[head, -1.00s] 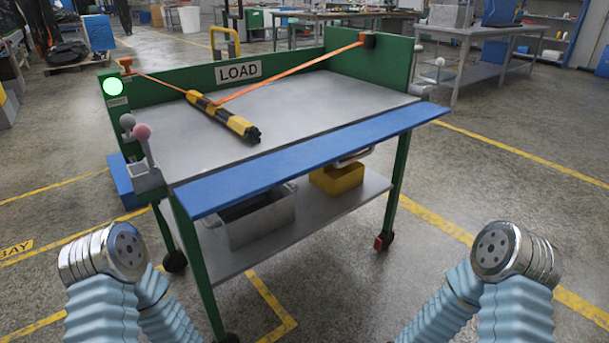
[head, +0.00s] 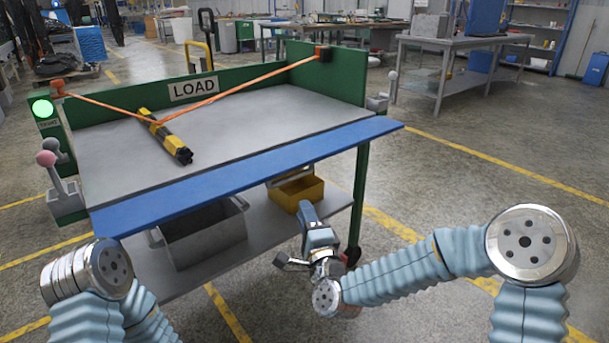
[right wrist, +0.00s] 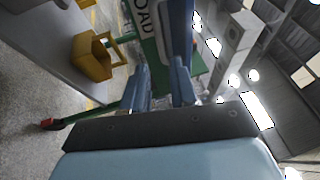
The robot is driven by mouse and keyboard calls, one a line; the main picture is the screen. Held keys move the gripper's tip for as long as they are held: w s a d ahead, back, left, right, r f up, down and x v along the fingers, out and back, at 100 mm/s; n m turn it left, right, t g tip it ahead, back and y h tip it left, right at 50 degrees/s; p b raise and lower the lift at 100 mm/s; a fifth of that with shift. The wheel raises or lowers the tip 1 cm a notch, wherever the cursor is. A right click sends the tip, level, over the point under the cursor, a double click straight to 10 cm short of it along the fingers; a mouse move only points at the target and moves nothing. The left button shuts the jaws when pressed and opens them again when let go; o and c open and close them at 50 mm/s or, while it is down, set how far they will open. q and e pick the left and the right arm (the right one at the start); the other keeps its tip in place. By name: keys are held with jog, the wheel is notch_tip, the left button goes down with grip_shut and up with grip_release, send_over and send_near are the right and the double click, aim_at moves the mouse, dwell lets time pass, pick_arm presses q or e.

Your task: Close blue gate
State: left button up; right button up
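The blue gate (head: 250,172) is a long flat panel along the front edge of the grey-topped LOAD table (head: 240,124). It sticks out roughly level with the tabletop, not standing up. It also shows nearly edge-on in the right wrist view (right wrist: 180,30). My right gripper (head: 308,212) is below and in front of the gate, near its right half, pointing up and apart from it. In the right wrist view its two fingers stand apart with nothing held between them (right wrist: 161,84). My left arm shows at the lower left, but its gripper is out of view.
A yellow-black bar (head: 166,136) with orange straps lies on the tabletop. A grey bin (head: 205,235) and yellow bin (head: 295,193) sit on the lower shelf. Floor to the right is open.

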aim_at(292, 178)
jog(key=p+x, duration=0.3)
jog(key=x, duration=1)
jog(key=shift+w+a+r, duration=0.15)
jog(key=shift+w, duration=0.15)
grip_shut()
